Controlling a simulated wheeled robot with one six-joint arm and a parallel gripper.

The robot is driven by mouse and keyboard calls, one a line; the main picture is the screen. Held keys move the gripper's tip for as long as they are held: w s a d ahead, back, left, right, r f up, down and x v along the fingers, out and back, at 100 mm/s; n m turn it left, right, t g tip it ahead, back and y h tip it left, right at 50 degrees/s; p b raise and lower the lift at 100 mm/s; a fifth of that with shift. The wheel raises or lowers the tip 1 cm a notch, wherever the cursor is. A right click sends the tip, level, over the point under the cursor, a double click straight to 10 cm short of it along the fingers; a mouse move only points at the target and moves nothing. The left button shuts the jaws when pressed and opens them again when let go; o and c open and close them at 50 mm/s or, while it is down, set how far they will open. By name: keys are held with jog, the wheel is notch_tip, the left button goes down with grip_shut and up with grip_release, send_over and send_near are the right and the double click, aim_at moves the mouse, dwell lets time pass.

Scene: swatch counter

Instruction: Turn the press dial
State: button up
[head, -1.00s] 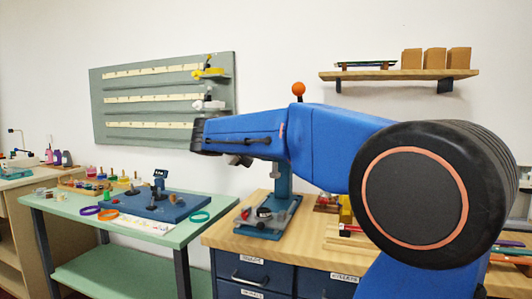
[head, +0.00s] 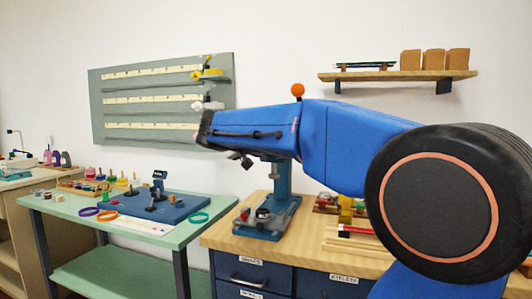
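The press (head: 283,190) is a blue-teal column on a flat base on the wooden counter, with an orange ball (head: 298,90) above it. My blue arm crosses in front and hides much of its upper part. On its base are a dark round part (head: 263,213) and a small red knob (head: 245,213); I cannot tell whether either is the dial. The dark end of my arm, with my gripper (head: 243,159) around it, is up and left of the press base, apart from it. Its fingers are too small and dark to read.
A green table (head: 178,236) at left carries a blue panel (head: 190,206) with knobs and levers, coloured rings and small bottles. The wooden counter (head: 225,238) has labelled drawers below. A wall shelf (head: 397,75) holds brown boxes. A grey rail board (head: 125,130) hangs behind.

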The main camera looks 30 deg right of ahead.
jog(key=o, duration=1.1)
jog(key=shift+f, duration=0.1)
jog(key=shift+c, duration=0.2)
jog(key=v, duration=1.7)
jog(key=shift+s+a, duration=0.1)
jog(key=s+d+f+n+g+y, duration=0.1)
jog(key=s+d+f+n+y, duration=0.15)
jog(key=s+f, duration=0.55)
jog(key=s+d+f+n+g+y, duration=0.15)
jog(key=s+f+y, duration=0.25)
jog(key=f, duration=0.7)
jog(key=s+a+f+n+y, duration=0.1)
jog(key=s+a+f+y, duration=0.2)
jog(key=s+f, duration=0.4)
jog(key=s+a+f+n+t+y, duration=0.1)
jog(key=s+a+f+y, duration=0.2)
jog(key=f, duration=1.1)
jog(key=s+a, duration=0.2)
jog(key=s, duration=0.2)
jog(key=shift+a, duration=0.15)
